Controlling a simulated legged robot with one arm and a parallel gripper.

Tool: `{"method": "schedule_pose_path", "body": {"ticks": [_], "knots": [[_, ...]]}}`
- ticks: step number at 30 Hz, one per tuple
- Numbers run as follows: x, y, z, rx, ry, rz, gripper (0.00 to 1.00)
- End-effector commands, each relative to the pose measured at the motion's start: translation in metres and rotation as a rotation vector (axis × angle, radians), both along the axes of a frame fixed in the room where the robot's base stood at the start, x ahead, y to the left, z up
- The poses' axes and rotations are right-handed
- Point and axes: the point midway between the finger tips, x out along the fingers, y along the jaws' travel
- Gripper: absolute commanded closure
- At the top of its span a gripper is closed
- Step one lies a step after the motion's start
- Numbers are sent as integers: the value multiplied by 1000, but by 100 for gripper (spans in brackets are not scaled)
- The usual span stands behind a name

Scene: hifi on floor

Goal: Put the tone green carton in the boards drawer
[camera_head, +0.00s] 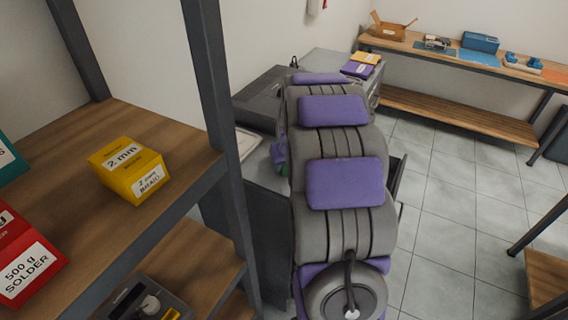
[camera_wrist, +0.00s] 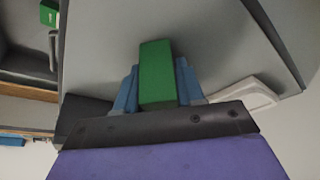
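My gripper (camera_wrist: 156,80) has its two blue fingers on either side of a green carton (camera_wrist: 156,70), and it is shut on it. The carton sticks out past the fingertips, above a plain grey surface. In the head view my arm hides most of the gripper, and only a bit of green (camera_head: 284,170) shows at its left edge. Grey drawer units stand behind my arm. An open drawer edge (camera_head: 399,178) seems to show just right of my arm. No label reading boards is legible.
A shelf with a yellow braid box (camera_head: 130,168) and a red solder box (camera_head: 24,258) stands close on the left. A wooden bench (camera_head: 470,62) runs along the back right. In the wrist view, another green item (camera_wrist: 48,13) is at upper left. Tiled floor is clear at right.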

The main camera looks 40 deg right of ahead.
Motion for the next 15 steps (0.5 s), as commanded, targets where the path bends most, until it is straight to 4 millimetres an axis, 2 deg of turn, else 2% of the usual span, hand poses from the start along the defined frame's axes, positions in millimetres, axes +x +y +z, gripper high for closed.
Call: {"method": "schedule_pose_path", "body": {"ticks": [1, 7, 15], "knots": [[0, -1, 0, 0, 0, 0, 57], [0, -1, 0, 0, 0, 0, 38], [0, 2, 1, -2, 0, -1, 38]]}}
